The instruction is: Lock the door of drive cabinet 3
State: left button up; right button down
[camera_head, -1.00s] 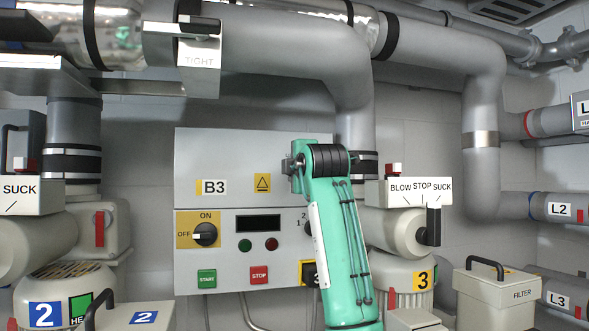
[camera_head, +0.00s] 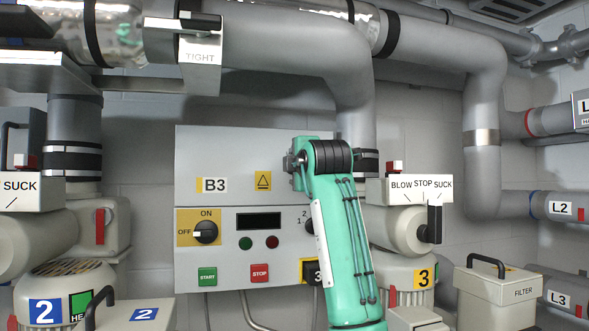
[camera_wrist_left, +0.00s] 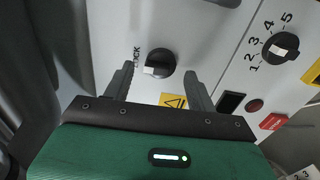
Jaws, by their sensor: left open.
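The light grey drive cabinet (camera_head: 220,150), marked B3, stands mid-picture in the head view. My left arm reaches up in front of its right side and hides part of it; its fingers are not clear there. In the left wrist view, a black round lock knob (camera_wrist_left: 161,63) with a white pointer mark sits on the cabinet door (camera_wrist_left: 205,55). The word LOCK is printed left of the knob, and the mark lies on the knob's left, lower side. My left gripper (camera_wrist_left: 158,76) is open, its fingertips to either side of the knob, which appears untouched. My right gripper is not in view.
A numbered knob (camera_wrist_left: 281,47) and a red button (camera_wrist_left: 273,121) sit right of the lock knob in the wrist view. In the head view, blower 3 (camera_head: 402,236) stands right of my arm, and a filter box (camera_head: 497,293) further right. Pipes run overhead.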

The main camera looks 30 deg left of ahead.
pick_arm(q)
jog(key=b+v, duration=0.5)
jog(key=v, duration=0.8)
jog(key=shift+f, duration=0.1)
